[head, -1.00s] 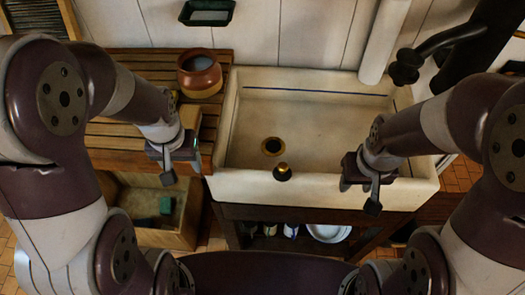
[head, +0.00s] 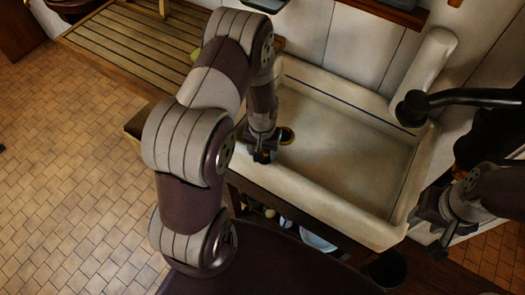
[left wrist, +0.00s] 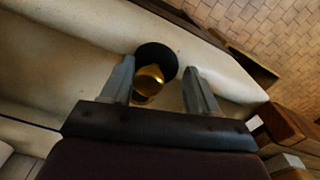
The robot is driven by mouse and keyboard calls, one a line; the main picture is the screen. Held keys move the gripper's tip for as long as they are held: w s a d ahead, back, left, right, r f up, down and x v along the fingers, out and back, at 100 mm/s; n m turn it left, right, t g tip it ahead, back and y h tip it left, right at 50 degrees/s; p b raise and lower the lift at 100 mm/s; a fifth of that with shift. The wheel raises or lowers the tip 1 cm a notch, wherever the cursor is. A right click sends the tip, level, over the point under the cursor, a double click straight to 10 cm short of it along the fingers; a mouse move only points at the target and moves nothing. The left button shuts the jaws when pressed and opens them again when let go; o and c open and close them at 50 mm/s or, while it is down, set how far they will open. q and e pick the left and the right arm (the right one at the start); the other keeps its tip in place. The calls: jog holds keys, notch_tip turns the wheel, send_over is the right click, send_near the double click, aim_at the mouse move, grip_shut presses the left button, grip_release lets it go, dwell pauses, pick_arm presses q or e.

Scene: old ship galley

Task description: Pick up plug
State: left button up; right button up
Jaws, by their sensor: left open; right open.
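The plug (left wrist: 156,58) is a dark round disc with a shiny brass knob on the pale sink rim. It shows in the left wrist view between the two fingers of my left gripper (left wrist: 159,70), which is open and not closed on it. In the head view my left gripper (head: 264,153) points down at the sink's front rim and hides the plug. My right gripper (head: 438,236) is open and empty beyond the sink's right end.
A black tap (head: 450,100) reaches over the right end. Tiled floor (head: 70,180) is open at left.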

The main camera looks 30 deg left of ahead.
pick_arm(q)
jog(key=shift+s+d+r, duration=0.1)
jog(key=shift+s+d, duration=0.05)
jog(key=shift+d, duration=0.3)
jog(key=c, duration=0.5)
jog(key=shift+s+a, duration=0.1)
jog(key=shift+a, duration=0.05)
jog(key=c, duration=0.5)
jog(key=shift+a, duration=0.1)
grip_shut()
pick_arm(e)
jog(key=shift+s+d, duration=0.25)
jog(key=shift+d, duration=0.05)
